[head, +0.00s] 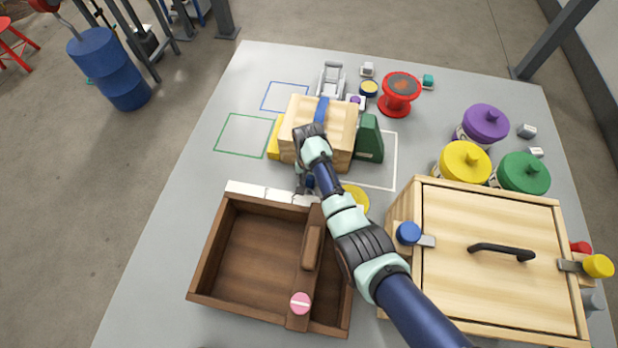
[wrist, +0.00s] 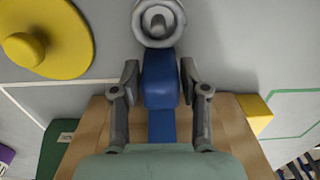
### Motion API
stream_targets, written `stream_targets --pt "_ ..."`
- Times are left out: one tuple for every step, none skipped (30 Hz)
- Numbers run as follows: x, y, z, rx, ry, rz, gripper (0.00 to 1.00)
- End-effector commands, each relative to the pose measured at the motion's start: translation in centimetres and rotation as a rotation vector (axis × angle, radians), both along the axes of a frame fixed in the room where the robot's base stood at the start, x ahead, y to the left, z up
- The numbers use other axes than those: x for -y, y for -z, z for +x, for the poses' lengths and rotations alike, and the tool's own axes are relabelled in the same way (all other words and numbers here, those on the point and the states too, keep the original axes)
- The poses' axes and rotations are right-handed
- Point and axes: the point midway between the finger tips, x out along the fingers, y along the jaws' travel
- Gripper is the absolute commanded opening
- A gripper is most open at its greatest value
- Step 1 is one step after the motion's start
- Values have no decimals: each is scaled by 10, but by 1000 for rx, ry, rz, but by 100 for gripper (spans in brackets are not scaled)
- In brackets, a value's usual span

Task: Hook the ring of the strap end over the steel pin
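The blue strap (head: 321,110) runs over a light wooden crate (head: 338,119). In the wrist view, the strap's blue end (wrist: 160,82) lies between the two fingers of my gripper (wrist: 160,80), whose pads sit against its sides. A grey ring (wrist: 137,24) is at the far tip of the strap end. A grey steel pin (wrist: 158,20) shows inside the ring's opening; I cannot tell whether the ring is around it or above it. In the head view, my gripper (head: 308,184) is at the crate's near side, and my arm hides the ring and pin.
A yellow lid (head: 355,201) lies right of my gripper. A dark brown open box (head: 213,250) and a lidded wooden box (head: 490,215) stand nearer. A green block (head: 369,138) and a yellow block (head: 274,139) flank the crate.

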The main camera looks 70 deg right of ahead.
Motion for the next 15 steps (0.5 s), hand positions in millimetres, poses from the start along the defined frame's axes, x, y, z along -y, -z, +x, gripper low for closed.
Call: stream_targets --pt "0 0 0 0 0 0 57" --pt "0 0 0 0 0 0 62" --pt "0 0 0 0 0 0 68" --pt "0 0 0 0 0 0 68" --pt "0 0 0 0 0 0 68" --pt "0 0 0 0 0 0 68" --pt "0 0 0 0 0 0 68" --pt "0 0 0 0 0 0 68" --pt "0 0 0 0 0 0 68" --pt "0 0 0 0 0 0 68" --pt "0 0 0 0 0 0 68" --pt "0 -1 0 0 0 0 68" --pt "0 -3 0 0 0 -1 68" --pt "0 -5 0 1 0 -1 68" --pt "0 -10 0 1 0 -1 68"
